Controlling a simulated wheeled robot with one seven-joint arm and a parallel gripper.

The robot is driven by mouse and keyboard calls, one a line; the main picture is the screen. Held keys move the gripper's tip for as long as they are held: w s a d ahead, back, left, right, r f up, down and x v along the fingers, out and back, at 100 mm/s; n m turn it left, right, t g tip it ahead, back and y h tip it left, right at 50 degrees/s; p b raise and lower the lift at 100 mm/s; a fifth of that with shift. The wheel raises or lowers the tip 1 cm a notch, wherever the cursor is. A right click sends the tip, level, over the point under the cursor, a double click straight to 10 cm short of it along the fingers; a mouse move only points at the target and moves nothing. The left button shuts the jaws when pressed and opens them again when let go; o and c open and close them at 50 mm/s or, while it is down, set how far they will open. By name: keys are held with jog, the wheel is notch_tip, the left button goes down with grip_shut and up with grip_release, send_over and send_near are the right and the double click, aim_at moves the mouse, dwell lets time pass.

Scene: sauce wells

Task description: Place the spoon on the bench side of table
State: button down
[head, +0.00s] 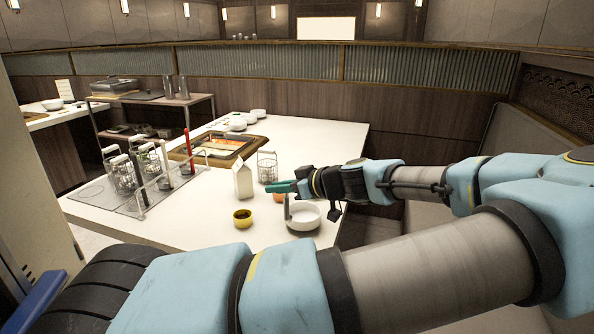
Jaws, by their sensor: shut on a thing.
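My gripper (284,188), with teal fingers, reaches in from the right over the white table (190,226). It is shut on a thin grey upright thing that I take for the spoon (287,210), small in this view. The spoon hangs below the fingers at the left edge of a white bowl (304,217). I cannot tell whether its lower end is inside the bowl or touches it. The bench (470,160) runs along the right side, past the table's right edge, partly hidden by my arm.
A yellow cup (242,218) stands left of the bowl, and a white carton (243,181) behind it. A wire basket (267,167) and an orange cup (279,197) are near my gripper. The table's back right is clear.

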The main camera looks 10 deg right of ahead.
aim_at(286, 218)
notch_tip(286, 218, down, 10)
jog(key=shift+r+p, duration=0.25)
jog(key=shift+p, duration=0.8)
jog(key=c, duration=0.8)
grip_release()
jog(key=shift+c, duration=0.2)
jog(key=shift+r, duration=0.1)
